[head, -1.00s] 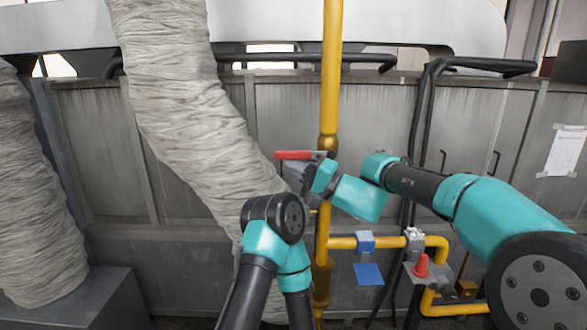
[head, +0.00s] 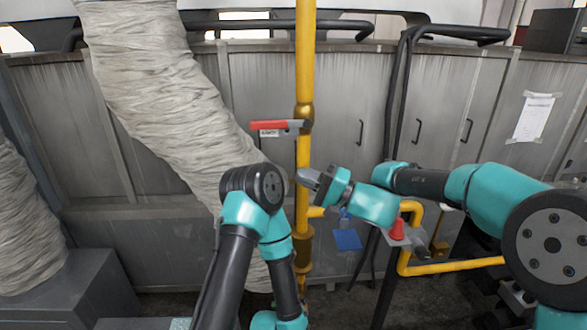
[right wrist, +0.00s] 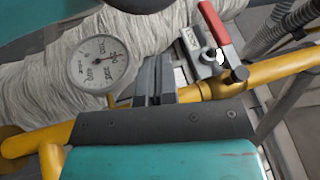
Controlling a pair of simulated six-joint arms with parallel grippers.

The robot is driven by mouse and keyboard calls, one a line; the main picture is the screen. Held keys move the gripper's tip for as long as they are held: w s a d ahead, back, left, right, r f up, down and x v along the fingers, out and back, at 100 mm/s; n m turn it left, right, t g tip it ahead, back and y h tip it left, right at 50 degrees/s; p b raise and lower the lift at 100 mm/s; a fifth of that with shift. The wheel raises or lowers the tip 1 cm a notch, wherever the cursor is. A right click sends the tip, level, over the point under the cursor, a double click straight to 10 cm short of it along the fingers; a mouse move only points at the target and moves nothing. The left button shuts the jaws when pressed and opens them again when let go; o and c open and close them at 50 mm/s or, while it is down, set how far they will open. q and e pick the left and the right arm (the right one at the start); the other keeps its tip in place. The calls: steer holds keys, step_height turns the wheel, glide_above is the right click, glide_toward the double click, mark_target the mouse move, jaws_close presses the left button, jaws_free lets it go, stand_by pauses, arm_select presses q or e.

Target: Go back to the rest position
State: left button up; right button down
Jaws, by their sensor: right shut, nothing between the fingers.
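My right gripper (head: 308,178) is shut and empty, in front of the yellow pipe and below the red-handled valve. In the right wrist view, its closed grey fingers (right wrist: 154,80) show between the gauge and the valve. The valve's red handle (head: 266,125) points left from the yellow pipe, roughly level, apart from the gripper; it also shows in the right wrist view (right wrist: 214,22). My left arm bends at the lower middle, and its gripper is out of view.
The vertical yellow pipe (head: 305,60) stands behind both arms. A round white gauge (right wrist: 98,62) sits near the fingers. A large wrapped duct (head: 150,80) runs behind my left arm. A red knob (head: 396,230) and blue plate (head: 347,240) are below my right forearm.

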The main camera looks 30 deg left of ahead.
steer(key=shift+f, duration=0.1)
stand_by(0.4)
steer(key=d+f+m+t+h, duration=0.1)
steer(key=d+f+m+h, duration=0.15)
steer(key=d+f, duration=0.65)
steer(key=d+f+m+t+h, duration=0.15)
steer(key=d+f+h, duration=0.25)
steer(key=f, duration=0.9)
steer(key=d+f+m+t+h, duration=0.15)
steer(key=d+f+h, duration=0.25)
steer(key=d+f, duration=0.5)
steer(key=s+d+f+h, duration=0.2)
steer(key=s+d+f, duration=0.3)
steer(key=d+f, duration=0.2)
steer(key=s+d+f+h, duration=0.2)
steer(key=s+d+f, duration=0.4)
steer(key=d, duration=0.6)
steer(key=s+d+f+t+h, duration=0.1)
steer(key=s+d+f+h, duration=0.1)
steer(key=s+d+f, duration=0.3)
steer(key=d+f, duration=0.4)
steer(key=shift+s+d+h, duration=0.15)
steer(key=shift+d+h, duration=0.1)
steer(key=shift+h, duration=0.1)
